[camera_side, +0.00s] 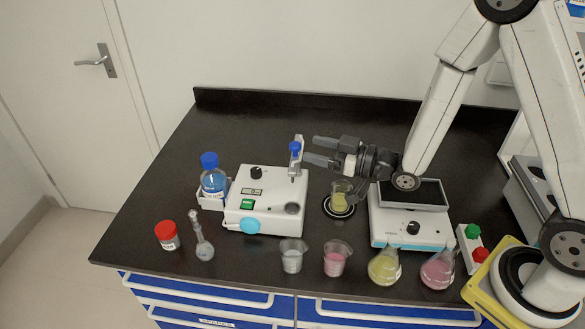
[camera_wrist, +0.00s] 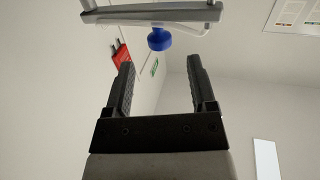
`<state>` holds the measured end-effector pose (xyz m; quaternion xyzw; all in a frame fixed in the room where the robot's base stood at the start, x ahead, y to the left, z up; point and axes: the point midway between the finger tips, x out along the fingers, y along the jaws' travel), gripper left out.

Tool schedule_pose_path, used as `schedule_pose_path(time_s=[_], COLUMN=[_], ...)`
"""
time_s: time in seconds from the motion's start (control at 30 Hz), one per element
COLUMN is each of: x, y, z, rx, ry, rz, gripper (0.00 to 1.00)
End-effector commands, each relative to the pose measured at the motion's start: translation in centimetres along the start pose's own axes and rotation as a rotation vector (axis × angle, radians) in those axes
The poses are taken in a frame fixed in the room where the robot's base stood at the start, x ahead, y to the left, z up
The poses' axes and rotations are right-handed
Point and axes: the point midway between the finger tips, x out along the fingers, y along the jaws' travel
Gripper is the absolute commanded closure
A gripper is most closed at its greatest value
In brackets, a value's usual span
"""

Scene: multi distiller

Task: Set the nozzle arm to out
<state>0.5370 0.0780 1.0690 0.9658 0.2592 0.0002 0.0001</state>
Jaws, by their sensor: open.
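The white distiller (camera_side: 262,203) stands left of centre on the dark bench. Its grey nozzle arm (camera_side: 298,158) with a blue knob (camera_side: 295,147) rises at its back right corner. In the wrist view the nozzle arm (camera_wrist: 150,15) is a grey bar across the top, with the blue knob (camera_wrist: 159,39) below it. My gripper (camera_side: 313,150) is open, lying level and pointing left just right of the nozzle arm. In the wrist view my gripper (camera_wrist: 160,64) is empty, and the blue knob appears beyond and between the fingertips. I cannot tell whether they touch.
A beaker of yellow liquid (camera_side: 340,196) stands below my gripper, beside a white hotplate (camera_side: 410,230). A blue-capped bottle (camera_side: 213,182) stands left of the distiller. Beakers (camera_side: 291,258) and flasks (camera_side: 384,267) line the front edge. The back of the bench is clear.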

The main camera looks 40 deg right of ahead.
Motion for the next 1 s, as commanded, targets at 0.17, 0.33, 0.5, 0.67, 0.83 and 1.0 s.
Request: schedule_pose_path(time_s=[0.17, 0.33, 0.5, 0.67, 0.83, 1.0], x=[1.7, 3.8, 5.6, 6.7, 7.1, 7.1], y=[-0.1, -0.1, -0.1, -0.1, -0.1, -0.1], z=[0.0, 0.0, 0.0, 0.0, 0.0, 0.0], rx=[-0.001, -0.001, -0.001, -0.001, 0.0, 0.0], ry=[0.001, 0.0, 0.001, -0.001, -0.001, -0.001], rz=[-0.002, -0.002, 0.0, 0.0, 0.001, 0.001], gripper=[0.28, 0.28, 0.28, 0.28, 0.28, 0.28])
